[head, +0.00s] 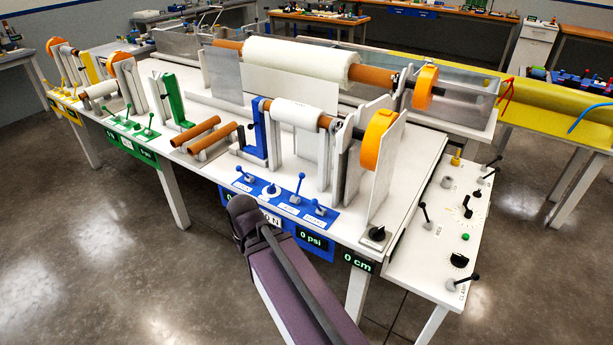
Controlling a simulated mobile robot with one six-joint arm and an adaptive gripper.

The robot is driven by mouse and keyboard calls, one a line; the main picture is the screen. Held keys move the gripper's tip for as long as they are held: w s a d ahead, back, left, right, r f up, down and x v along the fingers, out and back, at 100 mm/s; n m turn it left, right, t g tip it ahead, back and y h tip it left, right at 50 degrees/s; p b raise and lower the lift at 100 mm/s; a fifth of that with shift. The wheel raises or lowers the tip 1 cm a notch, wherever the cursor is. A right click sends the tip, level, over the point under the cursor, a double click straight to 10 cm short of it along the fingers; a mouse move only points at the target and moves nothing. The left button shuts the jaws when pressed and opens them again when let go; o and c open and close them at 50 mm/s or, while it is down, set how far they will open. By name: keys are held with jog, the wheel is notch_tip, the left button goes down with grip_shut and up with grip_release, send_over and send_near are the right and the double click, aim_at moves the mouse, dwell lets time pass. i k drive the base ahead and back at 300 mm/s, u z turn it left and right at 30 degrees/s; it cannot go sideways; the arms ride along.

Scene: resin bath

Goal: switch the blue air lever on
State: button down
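The blue control panel (282,199) lies on the front edge of the white table. It carries several blue-handled controls: a lever (241,165) at its left, a round knob (270,189), a tall upright lever (298,187) and a lever (319,207) at its right. The small labels are too blurred to tell which one is the air lever. The blue-framed display (312,241) below reads 0 psi. My arm rises from the bottom, its dark joint in front of the panel's left front edge. My gripper's fingers are not visible.
A green panel (130,127) with green levers is farther left. White rolls and an orange wheel (379,137) stand behind the blue panel. A side table (425,255) at right holds black levers and knobs. Bare floor lies left of my arm.

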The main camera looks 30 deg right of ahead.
aim_at(301, 175)
jog(key=z, duration=0.1)
jog(key=k, duration=0.4)
jog(key=u, duration=0.4)
jog(key=i, duration=0.75)
jog(key=z, duration=1.2)
